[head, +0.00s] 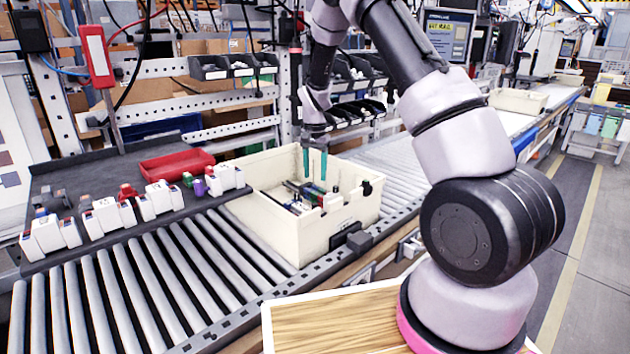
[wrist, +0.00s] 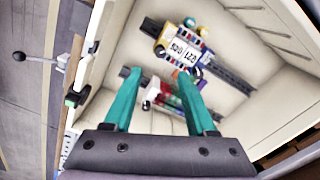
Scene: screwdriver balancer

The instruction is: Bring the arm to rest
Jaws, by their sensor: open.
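My gripper (head: 315,163) has teal fingers and hangs over the cream crate (head: 262,222) on the roller conveyor, pointing down. In the wrist view the gripper (wrist: 158,92) is open, with its two fingers apart and nothing held between them. The crate's inside (wrist: 255,105) shows beneath it. My arm is bent and reaches from the right of the head view to above the crate.
In the crate lie dark rails with small devices, one of them a white labelled block (wrist: 184,52). A grey shelf (head: 75,180) left of the crate bears a red tray (head: 177,166) and several white modules (head: 108,215). Bare rollers (head: 150,285) lie in front.

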